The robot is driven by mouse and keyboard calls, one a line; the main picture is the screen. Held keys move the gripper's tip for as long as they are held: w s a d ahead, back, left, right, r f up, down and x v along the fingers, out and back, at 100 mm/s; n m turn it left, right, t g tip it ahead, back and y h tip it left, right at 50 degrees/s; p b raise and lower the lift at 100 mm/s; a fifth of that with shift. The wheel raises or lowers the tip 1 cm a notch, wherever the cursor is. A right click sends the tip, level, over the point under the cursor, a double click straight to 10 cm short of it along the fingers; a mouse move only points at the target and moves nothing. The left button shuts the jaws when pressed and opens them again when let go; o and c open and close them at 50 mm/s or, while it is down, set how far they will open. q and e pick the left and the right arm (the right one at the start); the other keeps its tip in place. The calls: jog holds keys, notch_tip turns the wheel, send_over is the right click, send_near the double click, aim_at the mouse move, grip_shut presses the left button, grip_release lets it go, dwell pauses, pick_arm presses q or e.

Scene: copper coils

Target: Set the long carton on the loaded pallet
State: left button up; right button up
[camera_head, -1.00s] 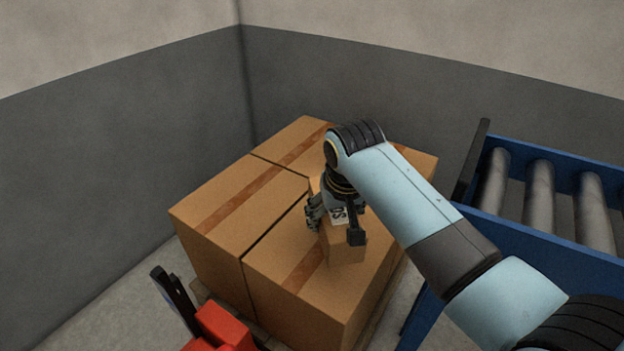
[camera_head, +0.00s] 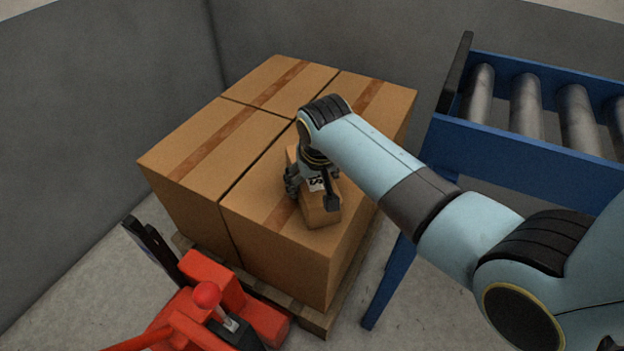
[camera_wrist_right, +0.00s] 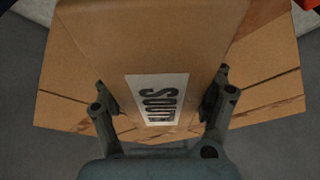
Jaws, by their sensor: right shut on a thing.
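The long carton (camera_head: 321,208) is a narrow brown box with a white label. It is over the top of the front right box of the loaded pallet (camera_head: 312,318); whether it touches that box I cannot tell. My right gripper (camera_head: 312,188) is shut on the carton from above, one finger on each side. In the right wrist view the carton (camera_wrist_right: 150,40) lies between the fingers of the gripper (camera_wrist_right: 162,100), its label reading "SOUTH" or similar, partly hidden. My left gripper is not in view.
Several large taped boxes (camera_head: 190,150) fill the pallet in a block. A red pallet jack (camera_head: 205,275) stands at its front left. A blue roller conveyor (camera_head: 530,140) is at the right. Grey walls (camera_head: 100,90) close in behind and left.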

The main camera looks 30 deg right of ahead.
jog(key=o, duration=1.6)
jog(key=shift+c, duration=0.2)
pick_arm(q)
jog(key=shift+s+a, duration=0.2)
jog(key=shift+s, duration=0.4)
pick_arm(e)
jog(key=p+v, duration=0.4)
jog(key=v, duration=0.7)
jog(key=shift+p, duration=0.35)
jog(key=shift+s+r, duration=0.25)
jog(key=shift+r, duration=0.3)
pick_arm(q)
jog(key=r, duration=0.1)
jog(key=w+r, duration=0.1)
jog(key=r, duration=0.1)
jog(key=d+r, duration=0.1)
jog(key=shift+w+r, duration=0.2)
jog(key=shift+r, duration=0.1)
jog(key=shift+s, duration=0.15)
